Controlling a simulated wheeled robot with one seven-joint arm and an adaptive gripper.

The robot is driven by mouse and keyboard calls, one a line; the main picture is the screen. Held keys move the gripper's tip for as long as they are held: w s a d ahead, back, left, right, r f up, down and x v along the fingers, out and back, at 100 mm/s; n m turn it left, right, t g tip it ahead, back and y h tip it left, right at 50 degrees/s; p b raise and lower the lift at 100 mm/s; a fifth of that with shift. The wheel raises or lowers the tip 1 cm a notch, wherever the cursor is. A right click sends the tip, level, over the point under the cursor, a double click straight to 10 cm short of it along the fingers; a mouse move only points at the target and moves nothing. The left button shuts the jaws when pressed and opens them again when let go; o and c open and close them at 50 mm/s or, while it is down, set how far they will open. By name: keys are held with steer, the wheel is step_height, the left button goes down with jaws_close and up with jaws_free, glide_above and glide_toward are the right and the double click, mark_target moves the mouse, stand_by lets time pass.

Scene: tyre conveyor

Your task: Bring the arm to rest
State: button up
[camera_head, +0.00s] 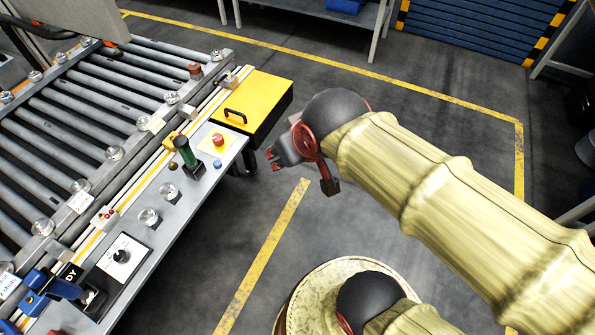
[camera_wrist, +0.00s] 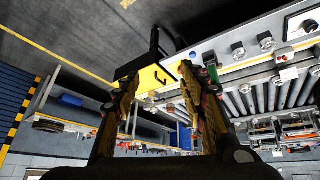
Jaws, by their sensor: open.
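My gripper (camera_head: 302,172) is at the end of my arm, which reaches in from the right in the head view. It hangs in the air over the floor, to the right of the conveyor's control panel and apart from it. In the wrist view my gripper (camera_wrist: 162,95) shows two fingers spread wide, with nothing between them. Through the gap I see the yellow box lid (camera_wrist: 150,78) and shelving farther off. My arm is sleeved in a pale yellow cover and bends above the floor.
A roller conveyor (camera_head: 75,95) stands at left. Its control panel (camera_head: 165,215) carries a green-handled lever (camera_head: 184,152), a red button (camera_head: 218,140) and a black knob (camera_head: 121,256). A yellow box (camera_head: 248,103) juts from its end. Grey floor (camera_head: 400,85) with yellow lines is clear. Shelving (camera_head: 330,12) stands behind.

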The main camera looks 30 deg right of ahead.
steer(key=shift+g+y, duration=0.3)
steer(key=shift+g, duration=0.2)
steer(key=s, duration=0.2)
steer(key=s+a, duration=0.1)
steer(key=s, duration=0.2)
steer(key=shift+s+a, duration=0.15)
steer(key=shift+s, duration=0.2)
